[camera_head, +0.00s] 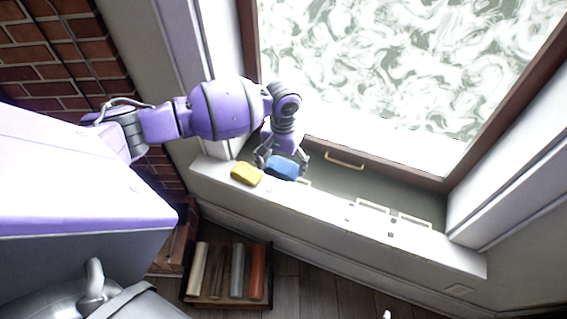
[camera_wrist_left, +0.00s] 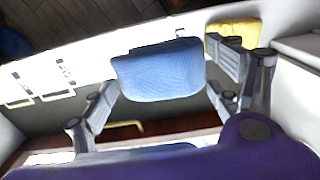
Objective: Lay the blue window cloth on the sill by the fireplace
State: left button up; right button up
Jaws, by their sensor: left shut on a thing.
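The blue window cloth (camera_head: 283,168) is a folded pad between the fingers of my left gripper (camera_head: 279,162), at the left part of the white window sill (camera_head: 325,203). In the left wrist view the cloth (camera_wrist_left: 160,72) fills the space between the two fingers, and the left gripper (camera_wrist_left: 165,95) is shut on it. The cloth is over the sill; I cannot tell whether it touches the surface. A yellow cloth or sponge (camera_head: 246,174) lies on the sill just left of the blue cloth. My right gripper is not in view.
A window with a brown frame (camera_head: 375,165) and a handle (camera_head: 344,161) stands behind the sill. White frame-like fittings (camera_head: 390,218) lie on the sill to the right. A brick wall (camera_head: 65,60) is at left.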

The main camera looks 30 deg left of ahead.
pick_arm(q)
jog(key=shift+f+b, duration=0.8)
jog(key=shift+f, duration=2.75)
jog(key=shift+w+f+b, duration=0.1)
jog(key=shift+f+b, duration=0.3)
jog(key=shift+f, duration=1.3)
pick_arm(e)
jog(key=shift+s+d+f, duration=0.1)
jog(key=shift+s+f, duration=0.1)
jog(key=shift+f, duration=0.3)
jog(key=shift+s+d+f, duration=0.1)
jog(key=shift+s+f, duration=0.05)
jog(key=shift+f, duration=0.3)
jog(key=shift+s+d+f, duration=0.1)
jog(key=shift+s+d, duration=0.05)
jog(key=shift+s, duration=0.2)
pick_arm(q)
jog(key=shift+f, duration=0.25)
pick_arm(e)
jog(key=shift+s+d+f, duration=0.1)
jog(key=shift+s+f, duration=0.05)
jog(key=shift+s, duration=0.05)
pick_arm(q)
jog(key=shift+f, duration=0.25)
